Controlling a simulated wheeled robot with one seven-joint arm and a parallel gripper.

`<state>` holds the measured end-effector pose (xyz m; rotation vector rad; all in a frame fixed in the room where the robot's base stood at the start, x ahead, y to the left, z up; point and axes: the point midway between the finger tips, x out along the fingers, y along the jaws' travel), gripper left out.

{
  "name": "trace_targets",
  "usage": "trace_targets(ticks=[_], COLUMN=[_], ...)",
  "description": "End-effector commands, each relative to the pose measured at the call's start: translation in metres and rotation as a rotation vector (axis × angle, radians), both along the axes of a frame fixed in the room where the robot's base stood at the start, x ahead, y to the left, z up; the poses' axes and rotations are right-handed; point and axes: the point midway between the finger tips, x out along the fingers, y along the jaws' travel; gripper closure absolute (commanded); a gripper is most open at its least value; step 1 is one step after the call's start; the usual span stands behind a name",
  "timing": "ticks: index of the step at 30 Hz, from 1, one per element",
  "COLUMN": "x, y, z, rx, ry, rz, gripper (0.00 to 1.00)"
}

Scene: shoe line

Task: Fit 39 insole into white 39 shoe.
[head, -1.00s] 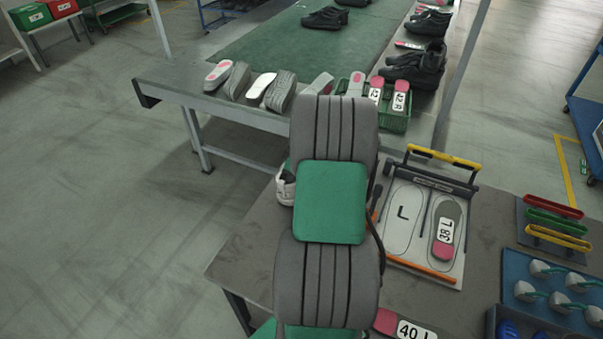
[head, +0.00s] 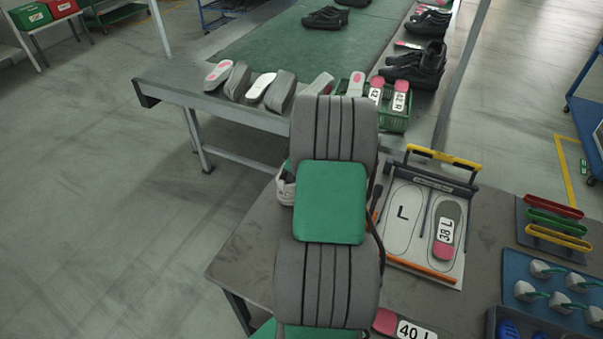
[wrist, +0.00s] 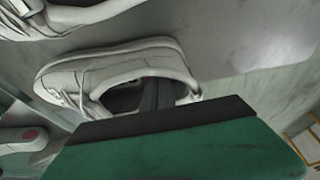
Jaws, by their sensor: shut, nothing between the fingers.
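A white shoe (wrist: 70,78) lies across the middle of the wrist view, its opening towards my gripper. Part of a white shoe (head: 286,188) also shows in the head view, at the left edge of my arm. My gripper (wrist: 152,95) is shut and holds nothing. Its dark fingers reach into the shoe's opening. The shoe's inside is dark, with a small reddish spot near the fingers; I cannot tell whether an insole lies there. No insole marked 39 can be read. My arm hides part of the bench and the gripper in the head view.
A second white shoe (wrist: 45,18) lies beyond the first. A board (head: 401,222) marked L holds the 38 L insole (head: 446,228). The 40 L insole (head: 388,322) lies near my arm. Colored handles (head: 560,220) and a blue tray (head: 548,284) stand at right.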

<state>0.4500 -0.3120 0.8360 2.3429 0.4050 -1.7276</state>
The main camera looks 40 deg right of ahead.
Motion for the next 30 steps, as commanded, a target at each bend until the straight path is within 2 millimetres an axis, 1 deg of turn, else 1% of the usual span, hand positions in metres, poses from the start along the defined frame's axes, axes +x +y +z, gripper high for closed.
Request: trace_targets(ticks=[8, 22, 30], x=[0.0, 0.0, 0.0], y=[0.0, -0.002, -0.002], z=[-0.001, -0.013, -0.013], rx=[0.0, 0.0, 0.001], ry=[0.0, 0.0, 0.001], rz=[0.0, -0.001, -0.002], gripper=[1.0, 1.0, 1.0])
